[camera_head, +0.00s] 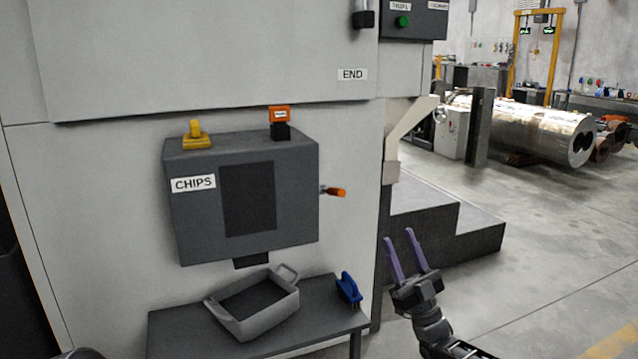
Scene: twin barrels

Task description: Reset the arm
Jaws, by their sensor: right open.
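My right gripper (402,258) is at the lower middle right, its two purple fingers pointing up and apart. It is open and empty, in front of the dark steps and to the right of the small table. My right arm comes in from the bottom edge. My left gripper is not in view; a dark rounded shape at the bottom left edge is too cut off to tell.
A grey box labelled CHIPS (192,226) is on the machine's front, with an orange-tipped handle (336,192) on its right side. Below, a small table (178,325) bears a grey bin (268,326) and a blue tool (348,289). Dark steps (478,240) stand behind my gripper; open floor lies right.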

